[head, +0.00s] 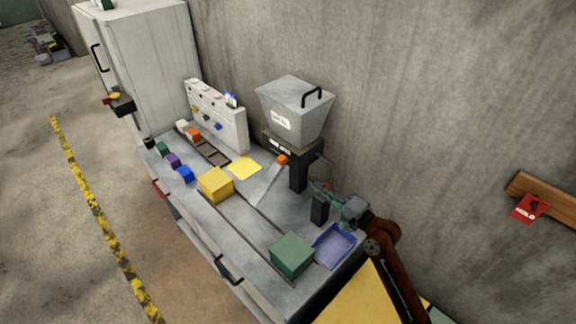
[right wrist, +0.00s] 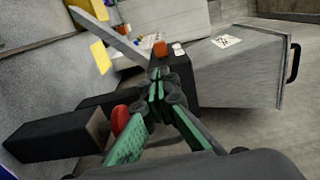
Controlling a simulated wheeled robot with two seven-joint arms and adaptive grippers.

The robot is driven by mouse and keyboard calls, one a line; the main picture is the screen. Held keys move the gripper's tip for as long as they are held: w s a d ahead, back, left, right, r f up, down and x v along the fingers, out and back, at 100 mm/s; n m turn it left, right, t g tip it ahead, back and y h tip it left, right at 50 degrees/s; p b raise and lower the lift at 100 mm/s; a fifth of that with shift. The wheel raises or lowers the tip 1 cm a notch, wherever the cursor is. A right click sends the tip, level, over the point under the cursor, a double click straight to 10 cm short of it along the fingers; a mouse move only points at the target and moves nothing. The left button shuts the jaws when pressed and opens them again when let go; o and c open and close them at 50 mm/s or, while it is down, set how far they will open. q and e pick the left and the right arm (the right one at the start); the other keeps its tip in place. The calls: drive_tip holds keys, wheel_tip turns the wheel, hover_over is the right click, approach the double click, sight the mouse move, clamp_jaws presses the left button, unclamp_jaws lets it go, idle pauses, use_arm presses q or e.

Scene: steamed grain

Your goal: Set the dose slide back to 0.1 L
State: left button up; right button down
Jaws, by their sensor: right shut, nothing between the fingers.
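A grey hopper (head: 294,111) with a black handle sits on a black dispenser stand (head: 298,176) against the wall. It also shows in the right wrist view (right wrist: 240,70). A small orange knob (head: 282,159) is on the dispenser's front left side; it also shows in the right wrist view (right wrist: 160,48). It looks like the dose slide's knob, but its scale cannot be read. My right gripper (head: 318,187) is shut and empty, to the right of the stand. In the right wrist view its green-padded fingertips (right wrist: 158,86) appear just below the orange knob in the picture; contact cannot be told. My left gripper is not in view.
A black post (head: 319,210) stands close below my right gripper. A blue tray (head: 335,247), a green box (head: 291,254) and a yellow box (head: 215,185) are on the counter. A grey chute slopes left from the stand. A red HOLD tag (head: 529,208) hangs at right.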

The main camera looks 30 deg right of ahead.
approach(284, 163)
drive_tip(key=p+x, duration=0.1)
drive_tip(key=x, duration=0.5)
drive_tip(key=shift+w+a+p, duration=0.1)
drive_tip(key=shift+w+p, duration=0.2)
drive_tip(key=shift+p, duration=0.05)
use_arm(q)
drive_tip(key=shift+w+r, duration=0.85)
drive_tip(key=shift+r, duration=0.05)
use_arm(e)
drive_tip(key=shift+w, duration=0.15)
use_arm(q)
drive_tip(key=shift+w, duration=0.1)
